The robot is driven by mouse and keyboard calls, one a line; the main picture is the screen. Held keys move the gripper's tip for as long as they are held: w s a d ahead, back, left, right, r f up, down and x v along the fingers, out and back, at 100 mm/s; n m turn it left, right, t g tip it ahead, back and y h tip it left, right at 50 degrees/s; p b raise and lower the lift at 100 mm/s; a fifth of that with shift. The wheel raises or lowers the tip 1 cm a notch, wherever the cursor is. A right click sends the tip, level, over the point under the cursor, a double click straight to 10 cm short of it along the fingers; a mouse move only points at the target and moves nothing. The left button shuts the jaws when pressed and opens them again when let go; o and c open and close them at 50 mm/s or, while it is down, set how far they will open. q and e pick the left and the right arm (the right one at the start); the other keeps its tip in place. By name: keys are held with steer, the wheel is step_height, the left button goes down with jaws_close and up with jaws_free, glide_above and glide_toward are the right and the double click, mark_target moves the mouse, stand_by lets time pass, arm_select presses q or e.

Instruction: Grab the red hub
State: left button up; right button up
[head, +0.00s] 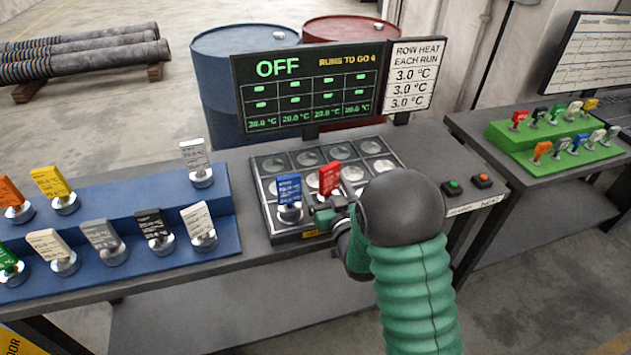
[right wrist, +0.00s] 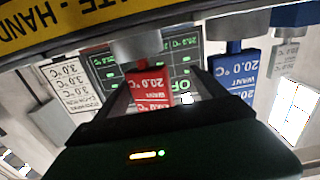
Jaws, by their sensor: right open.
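The red hub (head: 330,178) stands in the front row of the metal tray (head: 290,238), just right of a blue hub (head: 289,190). Its base is partly hidden by my right gripper (head: 333,207). My right gripper is open at the front of the red hub. In the right wrist view, which is upside down, the red hub (right wrist: 150,88) shows between the dark fingers, and the blue hub (right wrist: 234,75) is off to the right. I cannot tell whether the fingers touch the red hub. My left gripper is not in view.
A blue stepped rack (head: 185,262) with several hubs is at left. A green rack (head: 575,158) at right also holds several, including a red one (head: 519,118). The display (head: 308,85) reads OFF behind the tray. Buttons (head: 467,183) sit right of my arm.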

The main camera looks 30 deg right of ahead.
mark_target(335, 182)
steer(key=shift+w+d+f, duration=0.25)
steer(key=shift+d, duration=0.2)
steer(key=shift+s+d+r, duration=0.25)
steer(key=shift+s+d, duration=0.5)
steer(key=shift+d, duration=0.1)
steer(key=shift+s+r, duration=0.15)
steer(key=shift+s, duration=0.1)
steer(key=shift+c, duration=1)
steer(key=shift+w+a, duration=0.15)
steer(key=shift+a, duration=0.1)
steer(key=shift+c, duration=1.2)
steer(key=shift+w+a, duration=0.4)
steer(key=shift+a, duration=0.2)
steer(key=c, duration=0.5)
steer(key=shift+c, duration=1.1)
steer(key=shift+s+d, duration=0.2)
steer(key=shift+d, duration=0.05)
steer(key=c, duration=0.5)
steer(key=shift+d, duration=0.3)
jaws_close()
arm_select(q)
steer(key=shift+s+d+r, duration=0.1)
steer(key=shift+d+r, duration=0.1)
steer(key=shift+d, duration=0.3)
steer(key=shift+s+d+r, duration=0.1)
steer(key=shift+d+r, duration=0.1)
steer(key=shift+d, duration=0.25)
